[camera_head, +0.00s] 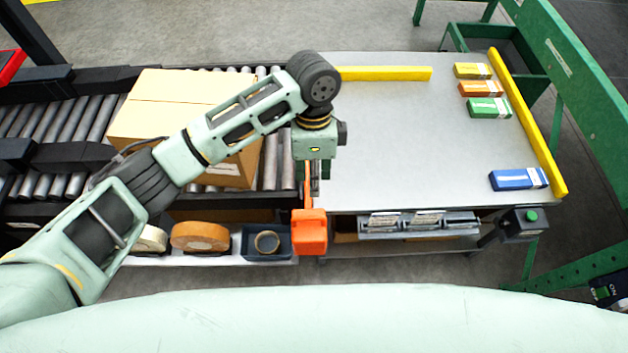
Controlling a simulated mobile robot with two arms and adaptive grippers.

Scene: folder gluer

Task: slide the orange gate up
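The orange gate (309,232) stands between the roller conveyor and the grey table. Its thin edge runs back toward my gripper, and a thick orange block is at its near end. My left gripper (316,172) points down from above at the far part of the gate's edge. Its housing hides most of the fingers, so I cannot tell whether they are open, shut or touching the gate. My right gripper is not in view.
A cardboard box (170,100) sits on the roller conveyor (60,118), partly behind my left arm. The grey table (410,140) has yellow rails (385,73) and several small coloured cartons (518,179) at the right. The table's middle is clear.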

